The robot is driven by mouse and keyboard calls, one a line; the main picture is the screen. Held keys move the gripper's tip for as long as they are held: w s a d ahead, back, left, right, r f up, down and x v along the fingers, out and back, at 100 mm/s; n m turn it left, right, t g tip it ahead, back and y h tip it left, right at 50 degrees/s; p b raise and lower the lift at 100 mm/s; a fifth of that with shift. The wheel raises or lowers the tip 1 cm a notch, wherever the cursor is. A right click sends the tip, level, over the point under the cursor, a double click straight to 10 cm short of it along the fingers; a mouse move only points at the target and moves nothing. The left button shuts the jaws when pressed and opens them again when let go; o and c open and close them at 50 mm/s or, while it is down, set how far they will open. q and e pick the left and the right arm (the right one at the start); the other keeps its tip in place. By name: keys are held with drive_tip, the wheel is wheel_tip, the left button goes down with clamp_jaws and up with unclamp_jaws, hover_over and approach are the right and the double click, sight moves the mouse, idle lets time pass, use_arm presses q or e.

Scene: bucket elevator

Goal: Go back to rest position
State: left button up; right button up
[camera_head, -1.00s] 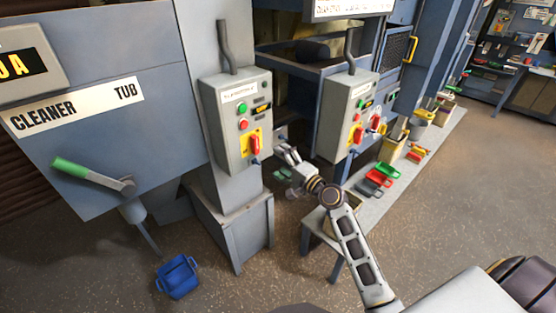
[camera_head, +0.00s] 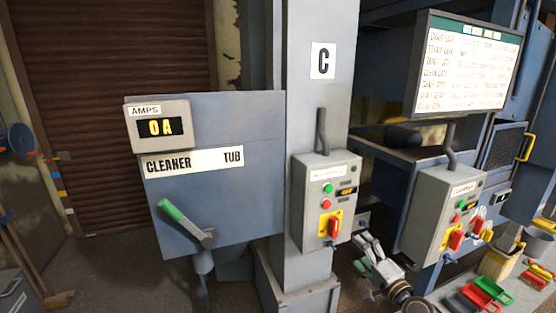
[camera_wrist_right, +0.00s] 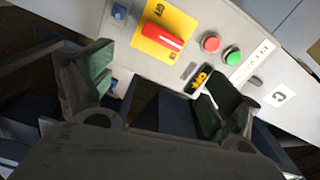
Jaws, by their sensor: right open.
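My right gripper (camera_head: 366,256) is in the lower right of the head view, just right of the base of the left grey control box (camera_head: 325,203). In the right wrist view (camera_wrist_right: 158,85) its two dark fingers with green pads stand wide apart, with nothing between them. Beyond the fingers that view shows the box face with a red switch on a yellow plate (camera_wrist_right: 162,36), red and green buttons and a small lit display. The gripper appears apart from the box. My left gripper is not in view.
A second control box (camera_head: 440,215) stands to the right, below a text screen (camera_head: 466,67). A panel marked CLEANER TUB (camera_head: 235,200) with a green-handled lever (camera_head: 183,221) is at left. Red and green trays (camera_head: 490,292) lie on a bench at lower right. A brown shutter (camera_head: 110,90) is behind.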

drive_tip(key=d+f+n+g+h, duration=0.1)
drive_tip(key=d+f+n+h, duration=0.1)
drive_tip(key=f, duration=0.8)
drive_tip(key=d+f+n+g+h, duration=0.2)
drive_tip(key=d+f+n, duration=0.1)
drive_tip(key=f, duration=0.6)
drive_tip(key=s+f+n+g+h, duration=0.15)
drive_tip(key=s+f, duration=0.35)
drive_tip(key=f, duration=0.8)
drive_tip(key=s+f+n+g, duration=0.3)
drive_tip(key=s+f, duration=0.1)
drive_tip(key=f, duration=0.8)
drive_tip(key=s+a+f+n+g, duration=0.3)
drive_tip(key=s+f+n+g, duration=0.15)
drive_tip(key=s+f, duration=1.45)
drive_tip(key=s+a+f+g, duration=0.1)
drive_tip(key=s+f+g, duration=0.1)
drive_tip(key=s, duration=1.1)
drive_tip(key=s+a+f+g, duration=0.1)
drive_tip(key=s+f, duration=0.4)
drive_tip(key=s, duration=0.9)
drive_tip(key=shift+s+a+n+g, duration=0.2)
drive_tip(key=shift+n+g, duration=0.2)
drive_tip(key=shift+g, duration=0.3)
